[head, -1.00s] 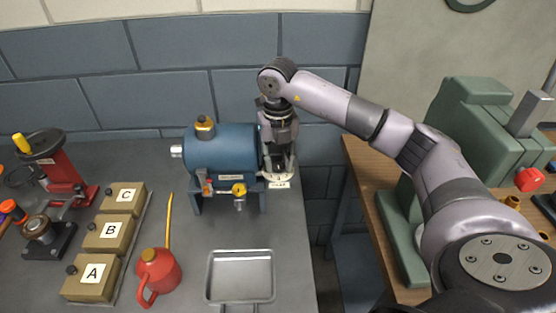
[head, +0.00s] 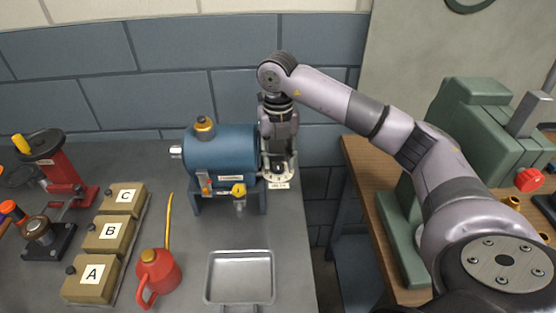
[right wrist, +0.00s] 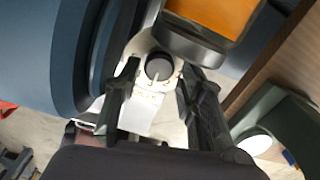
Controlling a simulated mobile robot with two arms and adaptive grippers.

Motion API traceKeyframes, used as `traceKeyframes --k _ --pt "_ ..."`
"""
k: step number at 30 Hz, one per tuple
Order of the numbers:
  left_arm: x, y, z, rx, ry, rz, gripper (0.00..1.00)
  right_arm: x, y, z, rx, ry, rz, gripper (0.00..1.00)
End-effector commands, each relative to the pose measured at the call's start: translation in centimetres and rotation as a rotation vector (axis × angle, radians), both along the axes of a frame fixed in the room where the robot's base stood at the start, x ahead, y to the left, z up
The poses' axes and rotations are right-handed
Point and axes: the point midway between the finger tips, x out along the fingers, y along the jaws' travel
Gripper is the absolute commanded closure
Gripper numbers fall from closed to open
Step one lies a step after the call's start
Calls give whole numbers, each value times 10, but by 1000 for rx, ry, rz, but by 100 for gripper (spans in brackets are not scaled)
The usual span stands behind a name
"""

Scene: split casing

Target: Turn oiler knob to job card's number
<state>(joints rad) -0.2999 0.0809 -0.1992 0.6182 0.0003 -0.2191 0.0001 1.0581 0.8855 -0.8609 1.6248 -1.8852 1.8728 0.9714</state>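The oiler knob (right wrist: 159,67) is dark and round with a pale pointer line, in the right wrist view. It sits on a pale dial plate (right wrist: 146,104) whose marks are too small to read. The plate also shows in the head view (head: 280,185), at the right end of the blue casing (head: 220,150). My right gripper (right wrist: 157,72) is open, its fingers apart on either side of the knob, with visible gaps. My left gripper is not in view. I cannot make out a job card.
An amber block-like part (right wrist: 215,14) is close above the knob in the wrist view. Boxes A (head: 92,274), B (head: 110,232) and C (head: 125,196), a red oil can (head: 158,272) and a metal tray (head: 240,302) are on the bench. A green machine (head: 400,235) stands right.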

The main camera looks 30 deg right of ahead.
Motion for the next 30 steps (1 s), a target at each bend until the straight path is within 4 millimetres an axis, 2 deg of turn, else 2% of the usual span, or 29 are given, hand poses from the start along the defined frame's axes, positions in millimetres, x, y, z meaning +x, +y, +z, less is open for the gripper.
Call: traceKeyframes --k 9,12,19,30 --pt "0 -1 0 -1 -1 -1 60 1 0 71 0 -7 0 64" --pt "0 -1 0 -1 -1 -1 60 1 0 89 0 -7 0 64" --pt "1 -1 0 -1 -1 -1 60 0 0 105 1 -3 0 64" --pt "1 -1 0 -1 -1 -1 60 0 0 107 1 0 0 64"
